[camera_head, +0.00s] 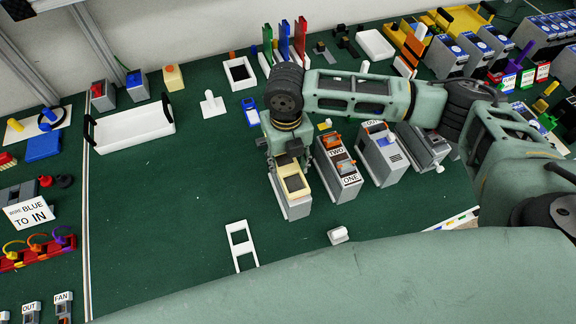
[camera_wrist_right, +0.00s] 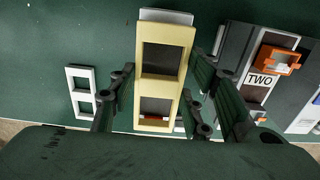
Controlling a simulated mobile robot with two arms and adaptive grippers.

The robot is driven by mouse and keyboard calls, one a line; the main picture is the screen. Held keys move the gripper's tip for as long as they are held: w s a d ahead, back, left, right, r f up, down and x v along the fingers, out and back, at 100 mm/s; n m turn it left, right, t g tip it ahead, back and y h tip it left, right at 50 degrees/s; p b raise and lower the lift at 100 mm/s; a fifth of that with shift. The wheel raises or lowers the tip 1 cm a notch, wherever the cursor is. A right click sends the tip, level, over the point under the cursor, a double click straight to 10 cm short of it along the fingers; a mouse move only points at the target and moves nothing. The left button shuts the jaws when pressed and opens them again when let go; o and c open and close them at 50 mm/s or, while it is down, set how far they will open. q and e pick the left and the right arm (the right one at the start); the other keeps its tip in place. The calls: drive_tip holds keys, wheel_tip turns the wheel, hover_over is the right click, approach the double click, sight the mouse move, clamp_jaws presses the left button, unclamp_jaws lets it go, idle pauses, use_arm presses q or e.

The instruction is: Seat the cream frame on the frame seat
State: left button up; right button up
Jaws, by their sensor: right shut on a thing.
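The cream frame (camera_wrist_right: 163,93) has two openings; in the head view its cream face (camera_head: 293,185) shows over a light grey block (camera_head: 293,210). In the right wrist view, the block's pale end (camera_wrist_right: 167,16) shows beyond the frame. My right gripper (camera_head: 285,157) is shut on the frame, with its fingers along both long sides in the right wrist view. The frame lies over the block top, roughly in line with it. The frame seat itself is hidden under the frame, and I cannot tell whether they touch. My left gripper is out of view.
Grey modules labelled ONE and TWO (camera_head: 339,168) stand close to the right of the block, with more modules beyond. A white two-opening frame (camera_head: 241,246) lies in front on the green mat. A white tray (camera_head: 133,130) stands at left. The mat between them is clear.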

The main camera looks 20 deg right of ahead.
drive_tip(key=shift+f, duration=0.2)
drive_tip(key=o, duration=1.2)
drive_tip(key=shift+o, duration=0.2)
drive_tip(key=o, duration=0.5)
drive_tip(key=shift+o, duration=0.2)
